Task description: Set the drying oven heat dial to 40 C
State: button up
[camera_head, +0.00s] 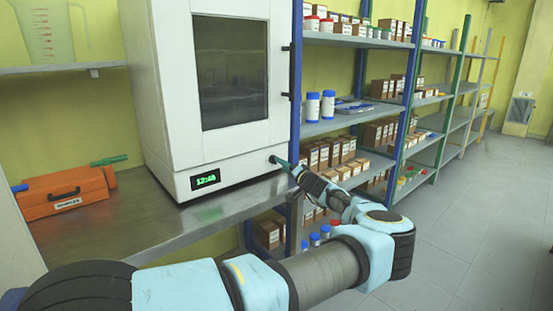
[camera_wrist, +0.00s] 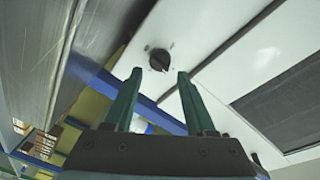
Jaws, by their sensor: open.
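The drying oven (camera_head: 160,100) is a white cabinet with a dark door window, standing on a metal bench. The black round heat dial (camera_wrist: 159,60) sits on the white panel, just beyond my fingertips in the wrist view. In the head view the dial (camera_head: 273,159) is small, at the panel's lower right. My gripper (camera_head: 283,163) is at the panel's lower right corner. In the wrist view my gripper (camera_wrist: 157,75) has two green fingers apart, with the dial between and ahead of their tips. The dial's markings cannot be read.
The metal bench (camera_head: 150,215) runs below the oven, and an orange case (camera_head: 65,193) lies on it at left. Blue-posted shelves (camera_head: 345,128) with bottles and boxes stand close at right. The floor (camera_head: 470,220) at right is clear.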

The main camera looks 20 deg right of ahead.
jog(key=shift+p+x, duration=0.7)
jog(key=shift+x, duration=1.7)
grip_shut()
